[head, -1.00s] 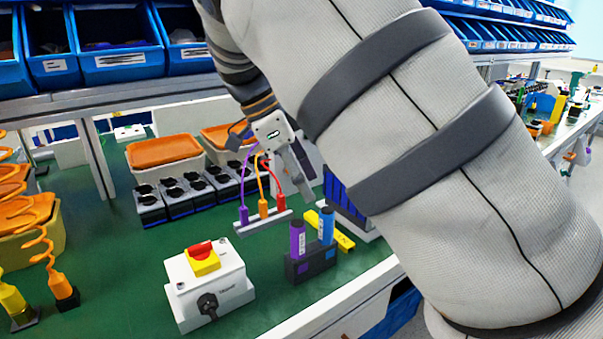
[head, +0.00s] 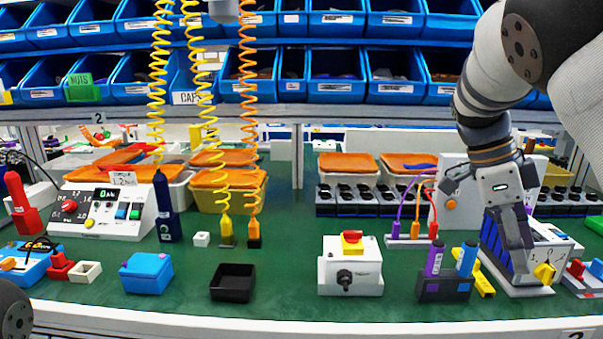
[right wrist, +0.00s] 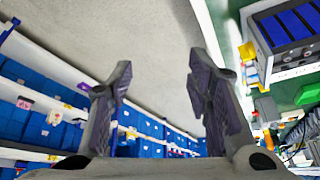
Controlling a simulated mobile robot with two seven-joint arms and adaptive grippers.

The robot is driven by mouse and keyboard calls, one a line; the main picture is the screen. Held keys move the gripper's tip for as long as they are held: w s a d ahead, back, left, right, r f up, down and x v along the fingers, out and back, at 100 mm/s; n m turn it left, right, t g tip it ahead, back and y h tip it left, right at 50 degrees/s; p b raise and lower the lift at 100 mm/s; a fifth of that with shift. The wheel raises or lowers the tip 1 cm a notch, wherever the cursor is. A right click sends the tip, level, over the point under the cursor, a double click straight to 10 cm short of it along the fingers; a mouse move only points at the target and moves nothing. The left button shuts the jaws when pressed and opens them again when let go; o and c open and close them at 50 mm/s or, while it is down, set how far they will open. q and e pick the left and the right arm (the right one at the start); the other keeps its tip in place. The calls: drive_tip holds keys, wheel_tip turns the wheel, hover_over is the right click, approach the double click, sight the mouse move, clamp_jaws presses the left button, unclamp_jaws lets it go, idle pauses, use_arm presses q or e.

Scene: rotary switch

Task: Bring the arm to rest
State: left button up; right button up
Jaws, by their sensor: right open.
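My right gripper (head: 512,238) hangs at the right of the head view, fingers pointing down, in front of a white device with a yellow knob (head: 545,272). In the right wrist view my right gripper (right wrist: 162,85) is open, with nothing between its fingers. The white switch box (head: 350,268) stands on the green table to the left of the gripper, apart from it. It has a red and yellow switch (head: 352,241) on top and a black rotary knob (head: 345,279) on its front. My left gripper is not in view.
A dark holder (head: 444,290) with a purple and a blue cylinder stands just left of the gripper. Plugs with coloured cables (head: 412,240) stand behind it. A black tray (head: 232,283) and a blue box (head: 146,272) are further left. Blue bins fill the shelves above.

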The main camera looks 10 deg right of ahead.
drive_tip(key=s+a+f+n, duration=0.25)
drive_tip(key=f+n, duration=0.35)
drive_tip(key=f, duration=0.7)
drive_tip(key=s+a+f+n, duration=0.1)
drive_tip(key=s+f+n, duration=0.35)
drive_tip(key=f, duration=0.85)
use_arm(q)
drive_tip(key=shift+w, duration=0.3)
use_arm(e)
drive_tip(key=s+a+f+n+y, duration=0.1)
drive_tip(key=s+a+f+n, duration=0.2)
drive_tip(key=s, duration=0.4)
drive_tip(key=s+a+f+n+t+y, duration=0.1)
drive_tip(key=s+a+f+n, duration=0.3)
drive_tip(key=s+a+n, duration=0.2)
drive_tip(key=s+a+f+n+y, duration=0.1)
drive_tip(key=s+a+f+n, duration=0.2)
drive_tip(key=s+a+n, duration=0.2)
drive_tip(key=s+n, duration=0.2)
drive_tip(key=s, duration=0.1)
drive_tip(key=shift+s+a+f+t+y, duration=0.2)
drive_tip(key=shift+s+f+t+y, duration=0.1)
drive_tip(key=shift+s+f, duration=0.05)
